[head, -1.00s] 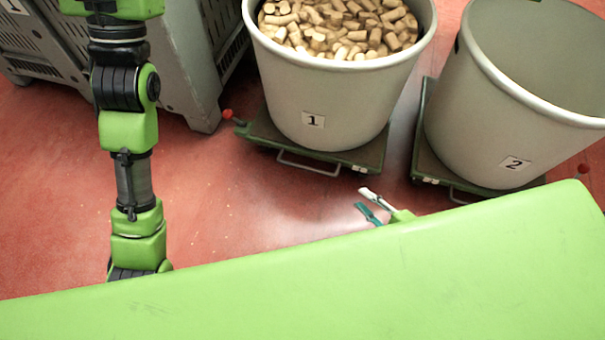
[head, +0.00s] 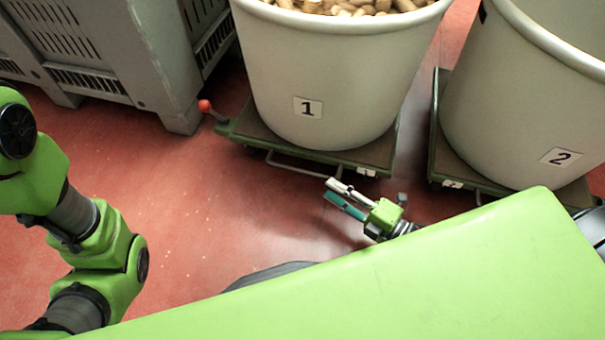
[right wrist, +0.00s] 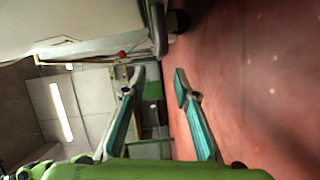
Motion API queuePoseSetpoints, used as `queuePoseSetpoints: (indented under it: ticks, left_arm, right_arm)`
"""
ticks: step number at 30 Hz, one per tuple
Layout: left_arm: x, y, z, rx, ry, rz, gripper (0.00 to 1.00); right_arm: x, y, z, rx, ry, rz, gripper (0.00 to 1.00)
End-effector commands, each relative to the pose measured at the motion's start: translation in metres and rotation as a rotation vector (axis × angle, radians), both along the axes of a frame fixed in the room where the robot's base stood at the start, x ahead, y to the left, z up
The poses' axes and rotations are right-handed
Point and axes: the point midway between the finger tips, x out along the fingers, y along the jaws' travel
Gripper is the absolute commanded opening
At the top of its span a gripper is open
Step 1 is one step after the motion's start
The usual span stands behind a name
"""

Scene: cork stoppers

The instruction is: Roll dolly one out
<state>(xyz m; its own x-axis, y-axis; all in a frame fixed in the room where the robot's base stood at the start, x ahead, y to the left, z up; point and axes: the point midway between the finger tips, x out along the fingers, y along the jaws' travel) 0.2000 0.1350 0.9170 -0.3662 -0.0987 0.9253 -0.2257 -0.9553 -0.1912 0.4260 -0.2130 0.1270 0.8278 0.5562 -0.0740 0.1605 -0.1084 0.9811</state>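Dolly one (head: 240,128) is a low green-edged platform on the red floor in the head view. It bears a large pale tub (head: 345,75) labelled 1, filled with cork stoppers (head: 360,8). A grey bar handle (head: 300,172) runs along its front, and a lever with a red knob (head: 204,105) sticks out at its left corner. My right gripper (head: 331,190) is open and empty close to the handle's right end; I cannot tell whether they touch. The right wrist view shows its teal-padded fingers (right wrist: 159,73) apart. My left arm is at the left; its gripper is out of view.
A second dolly (head: 437,150) with a pale tub (head: 505,100) labelled 2 stands close on the right, a narrow gap away. A grey slatted crate (head: 165,60) stands at the back left. The red floor (head: 200,190) in front of dolly one is clear.

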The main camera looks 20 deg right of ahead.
Motion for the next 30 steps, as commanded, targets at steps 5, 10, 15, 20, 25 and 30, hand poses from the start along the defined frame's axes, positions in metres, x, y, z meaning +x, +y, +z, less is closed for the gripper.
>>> queuePoseSetpoints:
  ticks: [5, 10, 15, 20, 25, 30]
  left_arm:
    - [0.001, 0.000, -0.027, 0.000, 0.002, 0.000, 0.00]
    - [0.001, 0.000, -0.045, 0.000, 0.003, 0.000, 0.00]
    - [0.001, 0.000, -0.056, 0.001, 0.003, 0.001, 0.00]
    - [0.001, 0.000, -0.060, 0.000, 0.002, 0.000, 0.00]
    - [0.001, 0.000, -0.060, 0.000, 0.002, 0.000, 0.00]
    - [0.001, 0.000, -0.059, 0.000, 0.002, 0.000, 0.00]
  right_arm:
    - [0.034, 0.023, -0.008, 0.003, -0.006, 0.001, 0.28]
    - [0.063, 0.042, -0.010, 0.003, -0.004, 0.000, 0.28]
    - [0.082, 0.054, -0.011, 0.002, -0.001, -0.001, 0.28]
    - [0.089, 0.060, -0.010, 0.000, -0.001, -0.001, 0.28]
    - [0.091, 0.061, -0.009, 0.001, 0.001, -0.001, 0.28]
    - [0.091, 0.060, -0.009, 0.001, 0.001, -0.001, 0.15]
